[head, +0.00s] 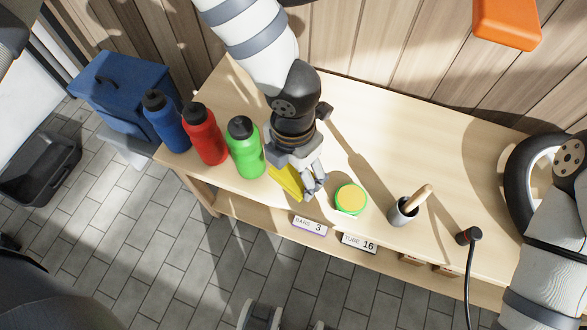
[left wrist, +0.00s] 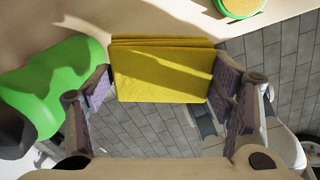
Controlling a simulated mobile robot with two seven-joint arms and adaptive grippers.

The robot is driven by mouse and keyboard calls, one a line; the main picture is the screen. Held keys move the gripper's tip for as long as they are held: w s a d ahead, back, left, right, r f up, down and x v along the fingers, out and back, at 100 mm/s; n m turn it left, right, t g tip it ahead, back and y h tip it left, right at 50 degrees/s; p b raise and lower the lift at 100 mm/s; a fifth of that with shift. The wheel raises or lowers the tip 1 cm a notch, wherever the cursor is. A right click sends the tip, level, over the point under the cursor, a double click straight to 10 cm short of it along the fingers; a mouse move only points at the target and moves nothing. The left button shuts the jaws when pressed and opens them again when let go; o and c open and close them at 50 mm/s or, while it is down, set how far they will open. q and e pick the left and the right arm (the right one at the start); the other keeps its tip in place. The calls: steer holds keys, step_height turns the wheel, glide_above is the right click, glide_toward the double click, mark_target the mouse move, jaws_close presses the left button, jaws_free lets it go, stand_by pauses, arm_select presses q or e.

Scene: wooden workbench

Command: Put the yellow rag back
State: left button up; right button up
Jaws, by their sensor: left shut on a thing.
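The yellow rag (head: 287,182) is a folded flat stack near the front edge of the wooden workbench (head: 375,135). It also shows in the left wrist view (left wrist: 162,72), with its folded layers at the top. My left gripper (head: 303,186) is shut on the rag, one finger at each side of it. In the left wrist view the fingers (left wrist: 163,95) flank the cloth, and floor tiles show below its near edge. The head view shows only part of the rag beside the gripper. My right arm is at the right edge; its gripper is not visible.
Green (head: 245,148), red (head: 205,134) and blue (head: 166,121) bottles stand left of the rag, the green one closest. A green-rimmed round container (head: 350,199) and a grey cup with a wooden handle (head: 403,212) stand to the right. The bench's back middle is clear.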

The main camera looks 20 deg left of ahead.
arm_select(q)
steer(key=w+f, duration=0.1)
steer(key=f, duration=0.2)
steer(key=w+a+f, duration=0.1)
steer(key=shift+w+a+f+b, duration=0.1)
steer(key=shift+w+f+b, duration=0.15)
steer(key=shift+w+b, duration=0.15)
steer(key=shift+o, duration=0.2)
steer(key=f, duration=0.4)
steer(key=shift+w+a+b, duration=0.15)
steer(key=shift+w+b, duration=0.25)
steer(key=shift+r, duration=0.1)
steer(key=shift+c, duration=0.6)
steer(key=o, duration=1.1)
arm_select(e)
steer(key=x, duration=0.2)
steer(key=shift+s+f, duration=0.15)
steer(key=shift+s, duration=0.25)
arm_select(q)
step_height(320, 180, up, 12)
steer(key=shift+r+p, duration=0.1)
steer(key=shift+p, duration=1.05)
arm_select(e)
steer(key=v, duration=0.3)
steer(key=shift+w+f, duration=0.2)
steer(key=shift+w, duration=0.1)
arm_select(q)
steer(key=shift+s, duration=0.1)
arm_select(e)
steer(key=shift+s, duration=0.1)
